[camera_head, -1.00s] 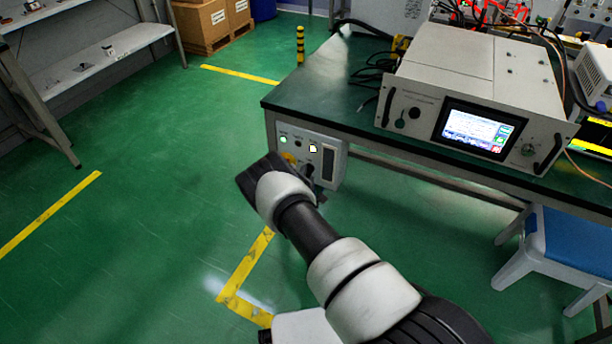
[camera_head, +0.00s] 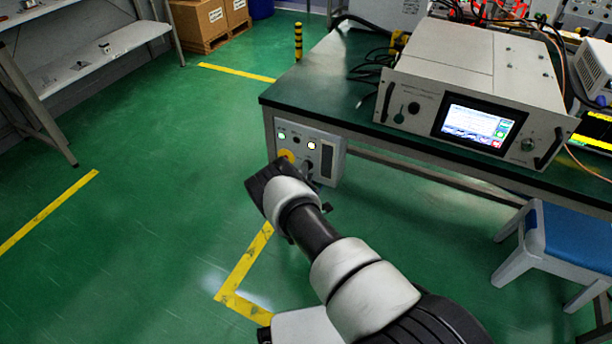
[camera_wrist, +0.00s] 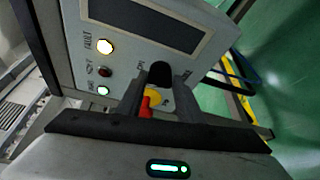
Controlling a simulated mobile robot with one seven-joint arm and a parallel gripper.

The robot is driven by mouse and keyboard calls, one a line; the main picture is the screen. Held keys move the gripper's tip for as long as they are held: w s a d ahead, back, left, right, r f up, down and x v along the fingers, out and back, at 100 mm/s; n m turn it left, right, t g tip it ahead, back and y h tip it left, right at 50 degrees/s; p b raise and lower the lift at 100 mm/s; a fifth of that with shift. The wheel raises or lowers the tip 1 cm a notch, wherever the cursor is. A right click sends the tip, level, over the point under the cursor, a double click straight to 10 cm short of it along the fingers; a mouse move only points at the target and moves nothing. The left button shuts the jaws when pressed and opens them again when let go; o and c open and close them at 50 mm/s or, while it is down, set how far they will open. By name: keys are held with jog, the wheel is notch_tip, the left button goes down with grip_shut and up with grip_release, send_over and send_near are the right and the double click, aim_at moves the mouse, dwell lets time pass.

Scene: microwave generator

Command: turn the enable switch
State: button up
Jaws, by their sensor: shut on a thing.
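The enable switch looks to be the black knob (camera_wrist: 160,74) on the face of the light grey control box (camera_head: 327,166) under the table's left end. In the wrist view my gripper (camera_wrist: 161,88) has one finger on each side of this knob and is shut on it. Behind the fingers a red and yellow part (camera_wrist: 149,103) shows, partly hidden. The knob's exact turn angle cannot be read. In the head view my wrist covers part of the box's lower left.
The box carries a lit fault lamp (camera_wrist: 105,46), a dark red lamp (camera_wrist: 106,71) and a lit green lamp (camera_wrist: 103,91). On the green table (camera_head: 300,91) stands a generator with a lit screen (camera_head: 478,124). A blue-topped stool (camera_head: 575,240) stands at the right.

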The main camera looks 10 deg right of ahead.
jog(key=o, duration=1.1)
jog(key=shift+s, duration=0.1)
jog(key=p+v, duration=0.4)
jog(key=v, duration=1.3)
jog(key=shift+s, duration=0.1)
